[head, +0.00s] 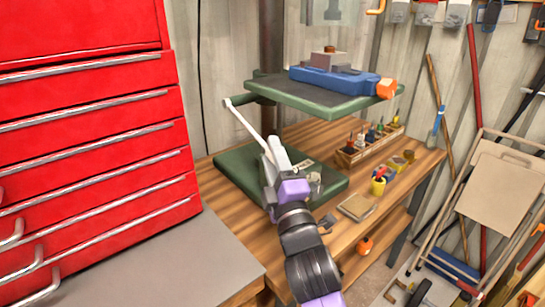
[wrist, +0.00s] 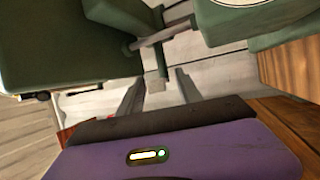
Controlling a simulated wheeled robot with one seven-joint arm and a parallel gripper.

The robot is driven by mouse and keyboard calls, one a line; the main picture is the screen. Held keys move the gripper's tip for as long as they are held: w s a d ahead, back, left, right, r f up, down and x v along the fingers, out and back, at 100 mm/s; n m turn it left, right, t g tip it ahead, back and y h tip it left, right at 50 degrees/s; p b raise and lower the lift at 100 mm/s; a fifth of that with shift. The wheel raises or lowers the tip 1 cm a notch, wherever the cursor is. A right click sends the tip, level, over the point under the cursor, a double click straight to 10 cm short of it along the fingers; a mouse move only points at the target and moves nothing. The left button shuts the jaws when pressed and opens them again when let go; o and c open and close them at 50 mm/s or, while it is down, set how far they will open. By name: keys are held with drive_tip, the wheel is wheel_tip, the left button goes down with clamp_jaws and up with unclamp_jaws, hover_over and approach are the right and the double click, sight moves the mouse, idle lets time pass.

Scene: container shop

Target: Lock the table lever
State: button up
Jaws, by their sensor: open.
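The drill press table (head: 320,93) is a green plate with a blue and orange vise on it. A thin pale lever (head: 245,122) slants down from its left-rear bracket toward my gripper (head: 270,150). In the head view my wrist hides part of the green base.
A red drawer cabinet (head: 90,140) stands close on the left. The green base (head: 235,165) sits on a wooden bench (head: 335,225). A wooden tool rack (head: 365,150) and a yellow cup (head: 378,187) are to the right. A folding chair (head: 490,190) leans at the far right.

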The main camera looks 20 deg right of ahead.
drive_tip(key=b+v, duration=0.1)
drive_tip(key=v, duration=0.6)
drive_tip(key=shift+s+f+b, duration=0.25)
drive_tip(key=shift+s+b, duration=0.05)
drive_tip(key=s+f+m+g+y+p, duration=0.1)
drive_tip(key=s+f+m+g+p, duration=0.15)
drive_tip(key=s+f, duration=0.5)
drive_tip(key=s+f+m+g+y+p, duration=0.1)
drive_tip(key=s+f+m+y+p, duration=0.2)
drive_tip(key=s, duration=0.8)
drive_tip(key=s+r+m+g+h+p, duration=0.1)
drive_tip(key=s+m+p, duration=0.5)
drive_tip(key=s, duration=1.4)
drive_tip(key=r+m+g, duration=0.1)
drive_tip(key=m+g, duration=0.1)
drive_tip(key=m, duration=0.1)
drive_tip(key=shift+s+d+m+h, duration=0.25)
drive_tip(key=shift+s+m+h, duration=0.05)
drive_tip(key=shift+m+h, duration=0.1)
